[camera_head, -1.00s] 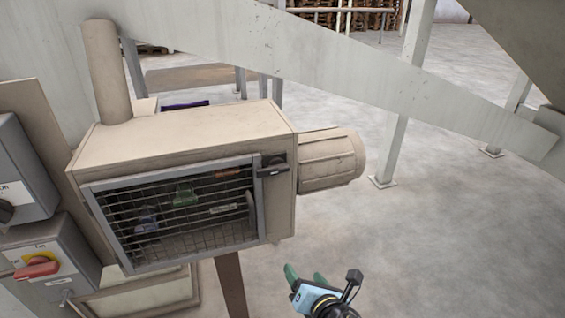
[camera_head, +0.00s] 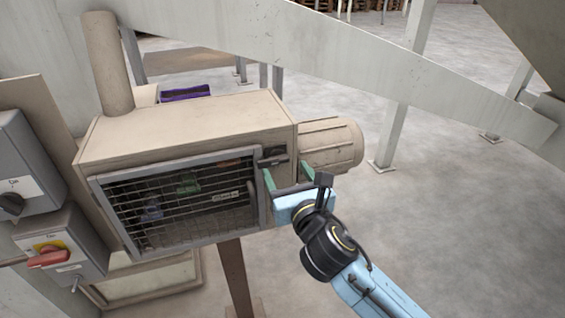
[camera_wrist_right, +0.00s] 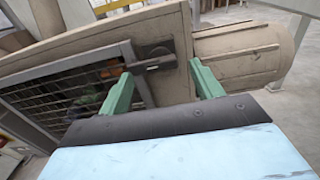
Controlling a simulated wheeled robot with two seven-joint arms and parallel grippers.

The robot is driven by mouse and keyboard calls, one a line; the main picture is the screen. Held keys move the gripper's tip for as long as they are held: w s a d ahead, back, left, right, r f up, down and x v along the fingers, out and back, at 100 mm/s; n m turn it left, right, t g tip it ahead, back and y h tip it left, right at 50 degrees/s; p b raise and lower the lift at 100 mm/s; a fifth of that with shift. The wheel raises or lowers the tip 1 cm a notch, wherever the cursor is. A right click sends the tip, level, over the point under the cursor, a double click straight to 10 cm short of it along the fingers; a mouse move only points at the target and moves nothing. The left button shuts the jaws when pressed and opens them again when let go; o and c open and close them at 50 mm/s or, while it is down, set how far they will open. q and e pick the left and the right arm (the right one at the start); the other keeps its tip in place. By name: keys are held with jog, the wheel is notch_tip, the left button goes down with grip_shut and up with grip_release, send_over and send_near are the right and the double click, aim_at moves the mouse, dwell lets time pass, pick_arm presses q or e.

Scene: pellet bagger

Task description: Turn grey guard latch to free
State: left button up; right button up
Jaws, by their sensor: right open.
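The guard latch (camera_head: 272,161) is a small dark grey bar at the upper right corner of the mesh guard (camera_head: 180,202) on the beige housing. It lies roughly level across the guard's frame edge. In the right wrist view the latch (camera_wrist_right: 152,62) shows beyond the fingertips, between them. My right gripper (camera_head: 288,176) is open, with green fingers just below and in front of the latch, one on each side. I see no contact with the latch. My left gripper is not in view.
A beige motor cylinder (camera_head: 331,145) sticks out to the right of the housing (camera_head: 190,130). Grey switch boxes, one with a red rotary handle (camera_head: 48,257), stand at the left. A sloping grey beam (camera_head: 330,55) crosses above.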

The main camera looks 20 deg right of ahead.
aim_at(280, 161)
jog(key=shift+w, duration=1.8)
jog(key=c, duration=1)
